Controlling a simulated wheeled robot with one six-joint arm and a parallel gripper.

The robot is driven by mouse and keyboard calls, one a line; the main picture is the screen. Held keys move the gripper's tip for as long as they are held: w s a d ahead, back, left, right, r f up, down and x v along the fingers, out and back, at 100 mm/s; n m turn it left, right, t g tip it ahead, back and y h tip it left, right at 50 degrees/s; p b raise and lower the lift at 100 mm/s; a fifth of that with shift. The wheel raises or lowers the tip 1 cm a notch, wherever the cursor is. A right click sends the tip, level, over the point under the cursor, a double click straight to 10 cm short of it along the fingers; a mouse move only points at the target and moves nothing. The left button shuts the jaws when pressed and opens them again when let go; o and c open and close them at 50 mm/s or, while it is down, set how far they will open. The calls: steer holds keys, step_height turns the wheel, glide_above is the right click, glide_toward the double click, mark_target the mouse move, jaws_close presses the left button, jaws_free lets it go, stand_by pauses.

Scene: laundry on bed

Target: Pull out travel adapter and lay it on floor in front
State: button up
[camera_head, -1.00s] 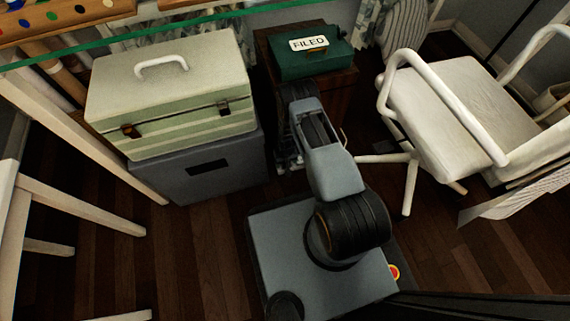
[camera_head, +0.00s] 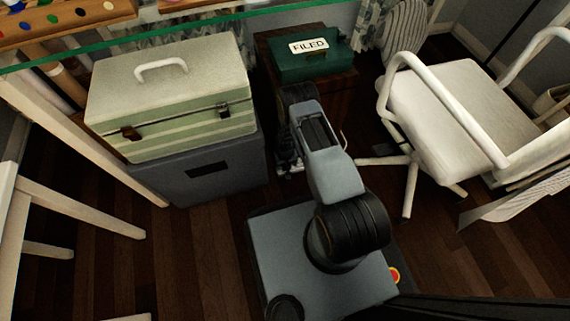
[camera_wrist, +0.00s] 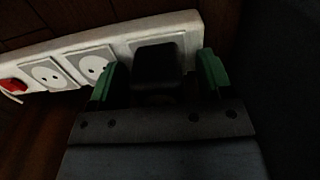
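A black block-shaped adapter (camera_wrist: 158,66) sits on the right part of a white power strip (camera_wrist: 122,50) in the wrist view. I take it for the travel adapter. My gripper (camera_wrist: 158,78) has green fingertips, one on each side of the adapter. Dark gaps show between the adapter and both fingers, so the gripper is open around it and not closed on it. In the head view my gripper (camera_head: 287,162) is low beside the wooden cabinet, mostly hidden by my own arm. The adapter cannot be made out there.
The strip has empty sockets (camera_wrist: 93,66) and a red switch (camera_wrist: 13,86). A grey box (camera_head: 205,178) bearing a cream case (camera_head: 175,95) stands left of my arm. A cabinet (camera_head: 340,95) with a green box (camera_head: 310,58) is behind. A white chair (camera_head: 445,110) is right. Dark floor (camera_head: 190,250) is clear front left.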

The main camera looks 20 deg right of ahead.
steer(key=c, duration=1.3)
steer(key=shift+o, duration=0.2)
steer(key=shift+r, duration=0.1)
steer(key=shift+r+p, duration=2.2)
steer(key=shift+r, duration=0.75)
